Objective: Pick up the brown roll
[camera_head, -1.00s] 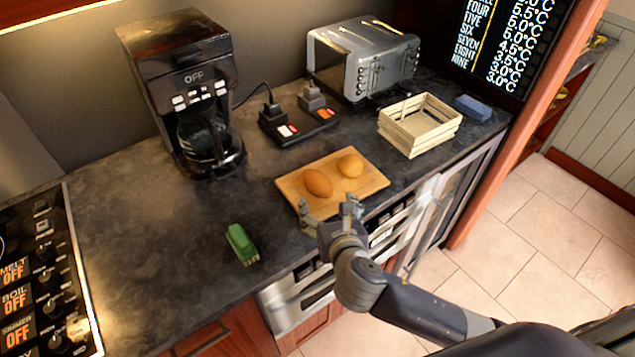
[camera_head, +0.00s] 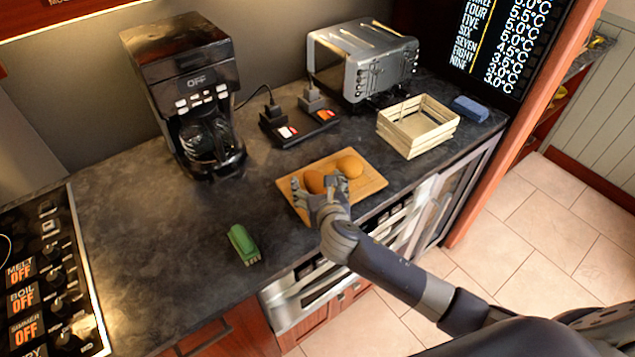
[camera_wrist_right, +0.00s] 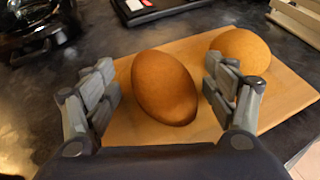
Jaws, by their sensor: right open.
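Two brownish rolls lie on a wooden cutting board (camera_head: 369,184) on the counter. The nearer, darker brown roll (camera_head: 314,182) is partly hidden by my right gripper in the head view. In the right wrist view this brown roll (camera_wrist_right: 164,88) lies between the open fingers, with a gap to each side. The lighter roll (camera_head: 350,166) is just to its right and further back; it also shows in the right wrist view (camera_wrist_right: 240,50), partly behind the right finger. My right gripper (camera_head: 317,184) is open and empty, reaching over the board's near edge. My left gripper is not in view.
A coffee maker (camera_head: 186,90) stands at the back left and a toaster (camera_head: 362,62) at the back. A slatted wooden crate (camera_head: 419,126) and a blue block (camera_head: 471,108) are to the right. A green object (camera_head: 243,244) lies left of my arm.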

